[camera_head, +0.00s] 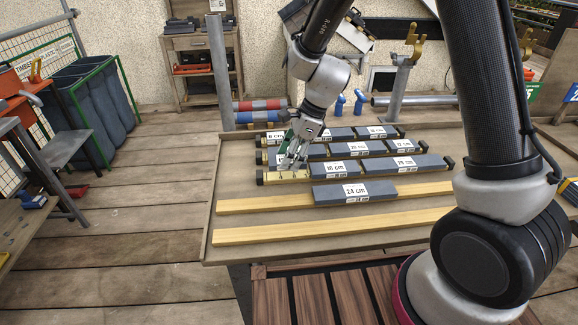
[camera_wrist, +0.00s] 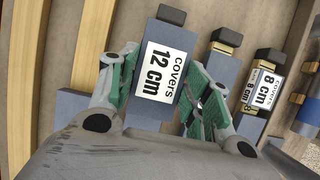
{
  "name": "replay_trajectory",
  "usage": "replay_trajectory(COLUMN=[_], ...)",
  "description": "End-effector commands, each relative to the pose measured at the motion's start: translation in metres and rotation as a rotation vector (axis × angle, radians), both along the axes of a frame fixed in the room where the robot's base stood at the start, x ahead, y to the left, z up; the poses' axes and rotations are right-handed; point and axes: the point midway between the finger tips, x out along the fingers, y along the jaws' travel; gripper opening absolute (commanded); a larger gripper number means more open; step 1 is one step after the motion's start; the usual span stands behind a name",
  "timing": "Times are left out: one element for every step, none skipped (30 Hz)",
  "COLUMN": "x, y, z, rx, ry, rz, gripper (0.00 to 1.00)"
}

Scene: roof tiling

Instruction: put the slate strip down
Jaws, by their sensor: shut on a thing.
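My gripper (camera_head: 290,162) is shut on a dark grey slate strip labelled 12 cm (camera_wrist: 165,72), with one green-padded finger on each long side. In the head view the fingers hide much of it. It is at the left end of the third batten from the back (camera_head: 287,177), whose bare yellow piece shows just below and in front of my gripper. In the wrist view the strip lines up with a dark end stop (camera_wrist: 175,13). I cannot tell whether it touches the batten.
A 24 cm strip (camera_head: 355,191) lies on the batten in front. The front batten (camera_head: 330,226) is bare. More strips lie in the rows behind.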

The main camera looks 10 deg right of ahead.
Motion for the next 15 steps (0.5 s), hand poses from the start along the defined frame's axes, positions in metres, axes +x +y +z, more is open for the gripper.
replay_trajectory(x=[0.0, -0.001, -0.001, 0.0, -0.001, 0.0, 0.0, 0.0, 0.0, 0.0, 0.0, 0.0, 0.0, 0.0, 0.0], y=[0.0, 0.0, -0.001, -0.001, 0.0, 0.0, 0.0, 0.0, 0.0, 0.0, 0.0, 0.0, 0.0, 0.0, 0.0], z=[-0.006, -0.011, -0.017, -0.022, -0.027, -0.031, -0.035, -0.037, -0.039, -0.039, -0.039, -0.039, -0.039, -0.039, -0.039], rx=[-0.001, -0.001, -0.002, -0.001, -0.001, -0.001, -0.001, -0.001, -0.001, 0.0, 0.0, 0.0, 0.0, 0.0, 0.0], ry=[0.003, 0.004, 0.003, 0.003, 0.004, 0.003, 0.002, 0.002, 0.001, 0.0, 0.0, -0.001, -0.001, -0.001, -0.001], rz=[-0.002, -0.003, -0.002, -0.003, -0.003, -0.002, -0.002, -0.002, -0.003, -0.002, -0.002, -0.001, -0.001, -0.001, -0.001], gripper=[0.21, 0.21, 0.21, 0.21, 0.21, 0.21, 0.21, 0.21, 0.21, 0.21, 0.21, 0.21, 0.21, 0.21, 0.21])
